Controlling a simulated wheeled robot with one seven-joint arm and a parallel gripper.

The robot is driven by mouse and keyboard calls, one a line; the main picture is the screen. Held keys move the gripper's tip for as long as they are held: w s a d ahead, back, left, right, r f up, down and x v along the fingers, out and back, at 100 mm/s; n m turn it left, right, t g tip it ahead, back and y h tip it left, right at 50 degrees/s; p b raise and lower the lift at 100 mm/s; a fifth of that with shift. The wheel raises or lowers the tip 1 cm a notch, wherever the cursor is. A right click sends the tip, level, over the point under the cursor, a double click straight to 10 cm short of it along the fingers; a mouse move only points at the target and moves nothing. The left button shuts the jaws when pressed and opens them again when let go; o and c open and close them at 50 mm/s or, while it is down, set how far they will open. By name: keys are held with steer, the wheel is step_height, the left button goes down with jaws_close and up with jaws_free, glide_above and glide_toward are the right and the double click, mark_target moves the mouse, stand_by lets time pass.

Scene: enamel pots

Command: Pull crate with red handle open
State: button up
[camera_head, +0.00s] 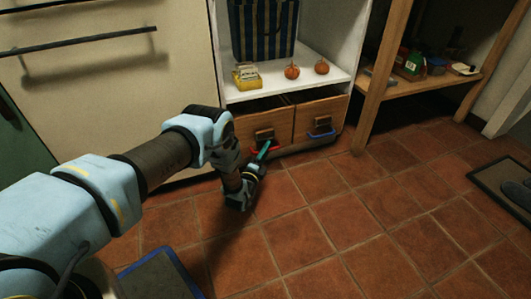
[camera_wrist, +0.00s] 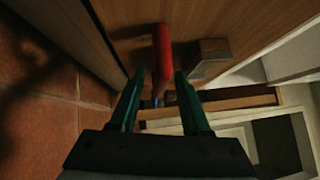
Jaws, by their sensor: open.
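The wooden crate with the red handle (camera_head: 279,122) sits in the low opening under the white shelf, on the left of two crates. Its red handle (camera_head: 274,149) is low on its front, partly hidden by my gripper (camera_head: 263,152). In the wrist view the red handle (camera_wrist: 162,50) points toward my gripper (camera_wrist: 159,75). The handle's near end lies between the two teal fingers, which are apart. I see a gap on each side of the handle. I cannot tell whether the crate is slightly out.
A second crate (camera_head: 319,117) with a blue handle (camera_head: 322,135) stands just right. Above, the white shelf (camera_head: 305,77) holds a yellow box (camera_head: 247,77), two orange fruits (camera_head: 292,71) and a striped bag (camera_head: 262,30). A wooden shelf post (camera_head: 383,75) stands right. The tiled floor (camera_head: 350,215) in front is clear.

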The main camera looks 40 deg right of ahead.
jaws_close()
stand_by(0.3)
stand_by(1.1)
